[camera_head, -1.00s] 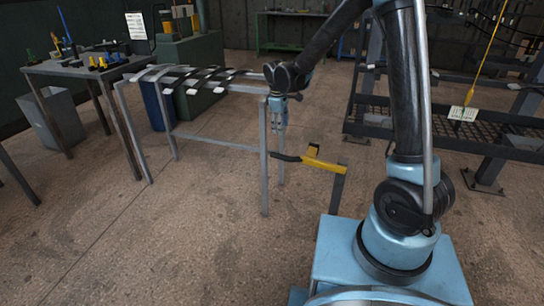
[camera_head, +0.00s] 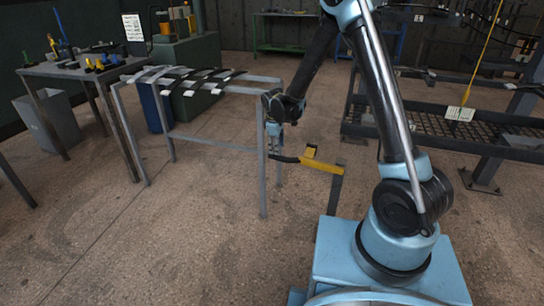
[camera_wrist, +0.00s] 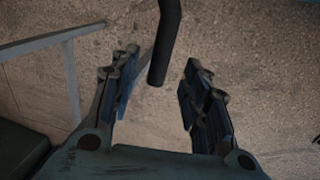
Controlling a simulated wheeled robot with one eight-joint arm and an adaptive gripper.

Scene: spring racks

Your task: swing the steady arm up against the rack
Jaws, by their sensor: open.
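The steady arm is a yellow bar (camera_head: 322,164) with a black grip (camera_head: 285,158) at its left end, set out roughly level from a grey post (camera_head: 330,195). The rack (camera_head: 263,170) is a grey steel frame just left of it, with dark strips lying across its top. My gripper (camera_head: 274,150) points down beside the rack's near right leg, at the black grip. In the wrist view my gripper (camera_wrist: 160,75) is open, and the dark grip (camera_wrist: 165,45) reaches in between its two fingers. I cannot tell whether either finger touches it.
A workbench (camera_head: 85,68) with small tools stands at the left, above a grey bin (camera_head: 50,120). A larger rack with a mesh shelf (camera_head: 435,122) stands at the right. The floor in front of the grey rack is clear.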

